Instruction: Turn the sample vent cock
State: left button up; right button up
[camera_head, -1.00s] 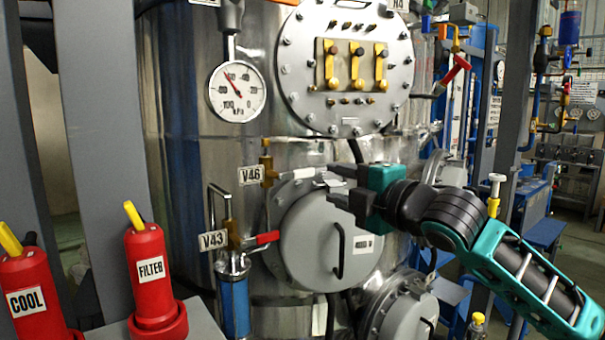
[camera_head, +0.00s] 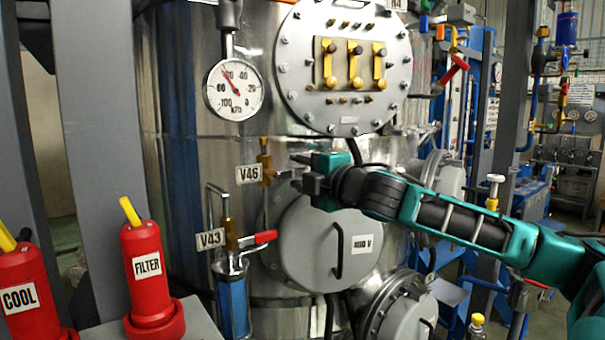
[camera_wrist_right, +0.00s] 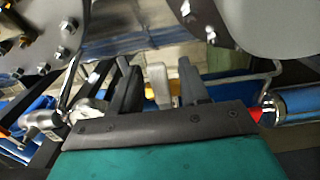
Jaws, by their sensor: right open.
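The brass cock at tag V46 (camera_head: 264,160) is on the side of the steel vessel, with a pale grey lever (camera_head: 286,174) pointing right. Below it, at tag V43, is another brass cock with a red lever (camera_head: 262,238), above a blue sample cylinder (camera_head: 234,308). No label says which is the sample vent cock. My right gripper (camera_head: 299,172) is open at the end of the V46 lever. In the right wrist view, a pale grey lever (camera_wrist_right: 158,86) stands between the open fingers (camera_wrist_right: 157,80); contact cannot be told. My left gripper is not in view.
A round grey cover (camera_head: 310,245) with a handle is just below my right gripper. A flanged plate (camera_head: 345,110) with yellow clamps is above, a pressure gauge (camera_head: 235,89) at upper left.

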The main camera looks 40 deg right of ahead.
grip_shut()
dwell(0.4)
